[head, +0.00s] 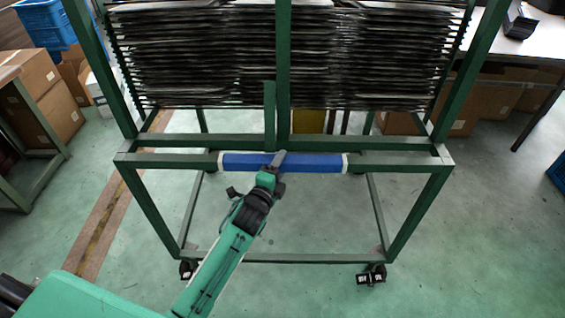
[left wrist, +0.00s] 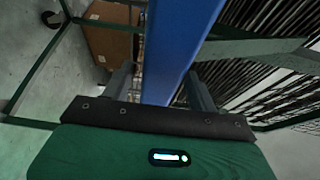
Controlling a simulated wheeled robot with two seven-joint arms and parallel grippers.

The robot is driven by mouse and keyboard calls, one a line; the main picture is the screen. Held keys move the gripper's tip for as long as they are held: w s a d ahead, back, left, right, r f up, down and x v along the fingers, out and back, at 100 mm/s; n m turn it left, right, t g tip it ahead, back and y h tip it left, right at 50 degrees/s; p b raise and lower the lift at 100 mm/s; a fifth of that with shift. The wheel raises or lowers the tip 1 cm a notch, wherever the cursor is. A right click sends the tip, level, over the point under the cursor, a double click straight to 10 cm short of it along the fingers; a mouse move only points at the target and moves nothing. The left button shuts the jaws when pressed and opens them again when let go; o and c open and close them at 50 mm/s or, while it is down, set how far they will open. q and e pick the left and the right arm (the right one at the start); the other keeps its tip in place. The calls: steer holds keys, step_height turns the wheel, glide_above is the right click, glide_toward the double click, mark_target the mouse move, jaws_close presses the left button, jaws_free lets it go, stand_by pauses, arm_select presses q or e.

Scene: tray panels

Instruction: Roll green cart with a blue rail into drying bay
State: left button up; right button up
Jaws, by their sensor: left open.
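The green cart (head: 400,220) stands in front of me on casters, with stacks of dark panels (head: 285,60) on its racks. A blue rail (head: 315,163) with white ends runs across its front bar. In the left wrist view the blue rail (left wrist: 178,45) runs between the two open fingers (left wrist: 160,88). I cannot tell whether either finger touches it. My right gripper is in neither view. The drying bay cannot be made out.
Cardboard boxes (head: 45,95) and a blue crate (head: 45,22) are at the left, beside a green-framed table (head: 20,160). A table (head: 535,50) with boxes under it stands at the right. A brown strip (head: 105,220) crosses the floor at left.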

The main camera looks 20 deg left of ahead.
arm_select(q)
steer(key=shift+w+d, duration=0.1)
steer(key=shift+w, duration=0.8)
jaws_close()
